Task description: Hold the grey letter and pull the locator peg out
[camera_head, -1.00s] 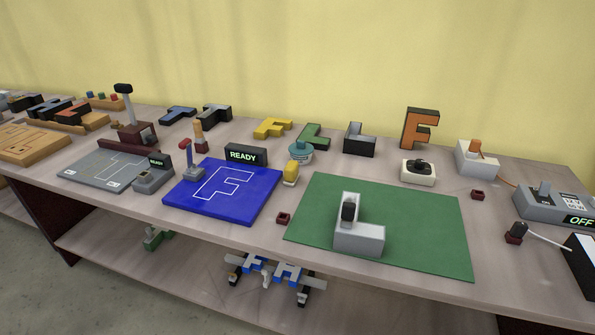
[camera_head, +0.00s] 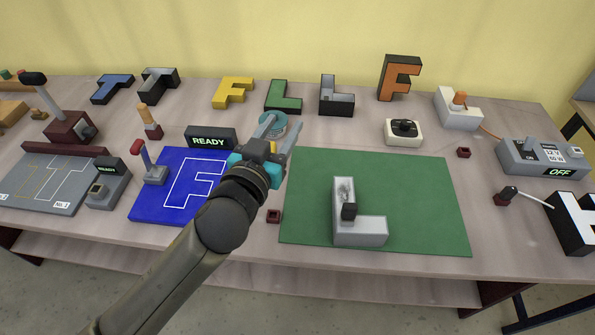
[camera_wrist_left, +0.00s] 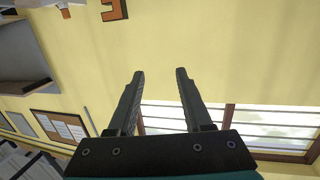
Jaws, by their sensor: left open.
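The grey letter L (camera_head: 360,232) lies on the green mat (camera_head: 420,190), its long stroke pointing away from me. My left gripper (camera_head: 276,128) is raised to the left of the mat, over the right part of the blue board, apart from the letter and the peg. Its two fingers stand apart with nothing between them in the left wrist view (camera_wrist_left: 158,90), which looks toward the wall and window. My right gripper is not in view.
A blue board (camera_head: 150,205) with a white F outline lies left of the mat. A small dark red block (camera_head: 273,216) sits by the mat's left edge. A white box with a black knob (camera_head: 404,131) stands behind the mat. Several letters line the back. The mat around the letter is clear.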

